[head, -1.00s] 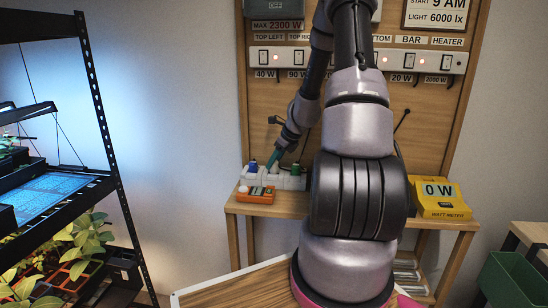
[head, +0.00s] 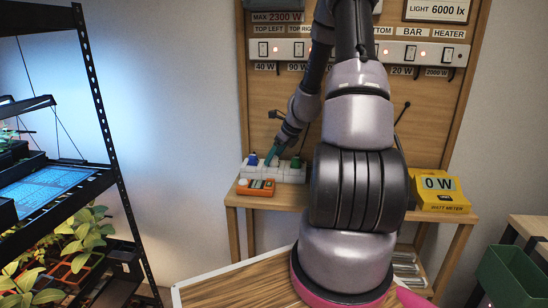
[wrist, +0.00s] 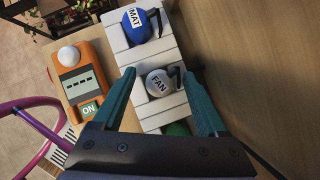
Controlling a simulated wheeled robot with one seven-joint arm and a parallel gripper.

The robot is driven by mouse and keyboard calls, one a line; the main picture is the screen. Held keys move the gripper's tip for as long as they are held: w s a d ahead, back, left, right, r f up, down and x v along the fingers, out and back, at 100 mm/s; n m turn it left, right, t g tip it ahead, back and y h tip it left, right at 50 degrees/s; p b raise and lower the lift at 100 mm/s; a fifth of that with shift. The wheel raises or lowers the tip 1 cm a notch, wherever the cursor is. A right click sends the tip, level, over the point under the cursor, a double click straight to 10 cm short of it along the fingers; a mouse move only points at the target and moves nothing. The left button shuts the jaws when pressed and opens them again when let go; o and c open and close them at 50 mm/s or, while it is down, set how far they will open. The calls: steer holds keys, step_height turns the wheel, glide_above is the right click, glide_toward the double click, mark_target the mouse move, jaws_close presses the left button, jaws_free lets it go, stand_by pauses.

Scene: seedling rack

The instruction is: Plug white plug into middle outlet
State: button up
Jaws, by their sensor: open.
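The white plug (wrist: 158,82), marked FAN, sits at the middle position of the white outlet strip (wrist: 120,62) in the wrist view. My gripper (wrist: 157,75) is open, with one teal finger on either side of this plug. A blue plug (wrist: 139,24) marked MAT sits above it, and a green plug (wrist: 177,129) below it, partly hidden by the gripper. In the head view my gripper (head: 272,160) is over the middle of the strip (head: 290,175) and hides the white plug. I cannot tell how deeply the plug is seated.
An orange device (head: 257,187) with a screen lies in front of the strip; its ON label shows in the wrist view. A yellow watt meter (head: 440,194) reading 0 W stands right on the wooden shelf (head: 300,199). A lit plant rack (head: 100,150) stands left.

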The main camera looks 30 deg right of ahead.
steer(key=v, duration=1)
steer(key=shift+r, duration=0.2)
steer(key=shift+s+r, duration=0.1)
steer(key=s+a+r+n, duration=0.4)
steer(key=a+r+n, duration=0.2)
steer(key=r, duration=0.2)
steer(key=s+a+r+n, duration=0.3)
steer(key=a+r+n, duration=0.3)
steer(key=r, duration=0.1)
steer(key=s+a+r+n+t, duration=0.1)
steer(key=s+a+r+n, duration=0.2)
steer(key=s+n, duration=0.3)
steer(key=s+a+r+n+t+h, duration=0.1)
steer(key=s+a+r+n, duration=0.2)
steer(key=s+n, duration=0.4)
steer(key=shift+s+r+n, duration=0.3)
steer(key=shift+s+r, duration=0.5)
steer(key=shift+s, duration=0.4)
